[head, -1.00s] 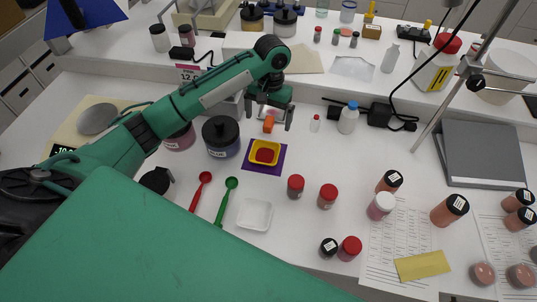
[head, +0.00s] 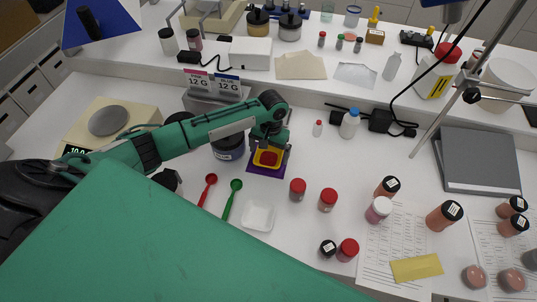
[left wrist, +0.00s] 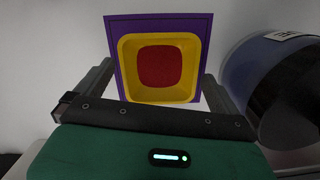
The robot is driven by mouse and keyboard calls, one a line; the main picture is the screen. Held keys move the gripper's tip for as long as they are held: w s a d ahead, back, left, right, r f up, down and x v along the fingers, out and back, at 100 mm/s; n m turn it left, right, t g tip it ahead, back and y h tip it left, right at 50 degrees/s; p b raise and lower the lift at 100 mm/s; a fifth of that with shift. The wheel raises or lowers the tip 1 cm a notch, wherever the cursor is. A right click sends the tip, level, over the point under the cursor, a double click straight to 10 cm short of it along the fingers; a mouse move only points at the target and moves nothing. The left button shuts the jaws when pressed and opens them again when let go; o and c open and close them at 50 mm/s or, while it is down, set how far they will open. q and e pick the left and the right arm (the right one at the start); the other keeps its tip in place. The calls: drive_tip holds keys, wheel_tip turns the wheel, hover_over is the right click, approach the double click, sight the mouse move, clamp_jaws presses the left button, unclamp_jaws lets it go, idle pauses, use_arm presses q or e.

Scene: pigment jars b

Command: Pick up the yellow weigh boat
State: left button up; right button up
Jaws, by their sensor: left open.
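The yellow weigh boat (head: 259,161) sits on a purple square mat (head: 262,173) and holds red powder. In the left wrist view the yellow weigh boat (left wrist: 128,52) lies just ahead of my gripper, with the purple mat (left wrist: 112,32) around it. My left gripper (head: 268,158) is open over the boat, one finger to each side of it. In the left wrist view the fingers of my left gripper (left wrist: 157,80) flank the boat's near half, with no clear contact visible. The near edge of the mat is hidden there. My right gripper is not seen.
A dark-lidded blue jar (head: 229,148) stands close on the left of the mat; it also shows at right in the left wrist view (left wrist: 262,75). A white weigh boat (head: 258,216), red-capped jars (head: 298,190) and red (head: 206,192) and green (head: 231,200) scoops lie nearer.

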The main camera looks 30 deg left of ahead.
use_arm(q)
drive_tip(key=shift+f, duration=0.65)
drive_tip(key=c, duration=0.9)
